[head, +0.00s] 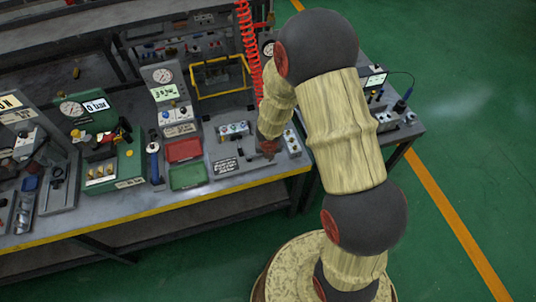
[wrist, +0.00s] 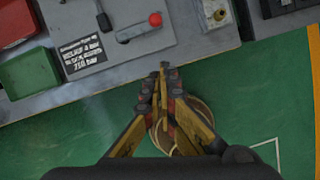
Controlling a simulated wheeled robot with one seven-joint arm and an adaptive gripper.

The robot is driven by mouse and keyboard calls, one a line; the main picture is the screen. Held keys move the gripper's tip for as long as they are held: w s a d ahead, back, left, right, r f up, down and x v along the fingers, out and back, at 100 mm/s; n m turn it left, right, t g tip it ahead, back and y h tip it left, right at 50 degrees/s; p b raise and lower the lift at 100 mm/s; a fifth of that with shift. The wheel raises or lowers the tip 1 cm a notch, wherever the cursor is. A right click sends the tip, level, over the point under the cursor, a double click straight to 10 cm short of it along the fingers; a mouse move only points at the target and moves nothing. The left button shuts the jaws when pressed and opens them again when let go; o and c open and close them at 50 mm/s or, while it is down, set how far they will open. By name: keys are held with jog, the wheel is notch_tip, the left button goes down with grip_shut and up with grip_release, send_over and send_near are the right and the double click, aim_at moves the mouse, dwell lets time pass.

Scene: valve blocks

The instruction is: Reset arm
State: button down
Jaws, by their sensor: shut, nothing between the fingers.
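My gripper (wrist: 164,72) shows in the wrist view with its yellow and dark fingers together and nothing between them. Its tips appear over the front edge of the grey workbench (wrist: 100,98), with green floor below. In the head view my arm reaches to the bench's right end, and the gripper (head: 268,150) is small and partly hidden by my own arm. A valve block (head: 233,130) sits on a grey plate left of it. Another block (head: 292,143) is just right of it.
A green tray (head: 188,176) and a red tray (head: 183,150) lie left on the bench. Gauge stands (head: 163,82) and a yellow frame (head: 220,75) rise behind. A red coiled hose (head: 248,45) hangs near my arm. Green floor (head: 470,140) is open at right.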

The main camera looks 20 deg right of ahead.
jog(key=shift+w, duration=0.1)
dwell(0.4)
jog(key=s+d+r+m+g+h+b, duration=0.1)
jog(key=s+d+r+m+g, duration=0.2)
jog(key=s+m, duration=0.5)
jog(key=s+d+r+m+h+b, duration=0.1)
jog(key=s+d+r+m+b, duration=0.15)
jog(key=r+m, duration=0.65)
jog(key=s+a+r+m+t+y+b, duration=0.1)
jog(key=s+a+r+m+t+b, duration=0.1)
jog(key=s+a+r+m+b, duration=0.2)
jog(key=s+a+r+m+t+y+b, duration=0.2)
jog(key=s+a+r+m+t+b, duration=0.1)
jog(key=s+m+b, duration=0.6)
notch_tip(320, 180, up, 3)
jog(key=shift+a+f+m, duration=0.2)
jog(key=shift+a+m, duration=0.55)
jog(key=shift+m, duration=0.25)
jog(key=shift+w+r, duration=0.1)
jog(key=shift+r, duration=0.05)
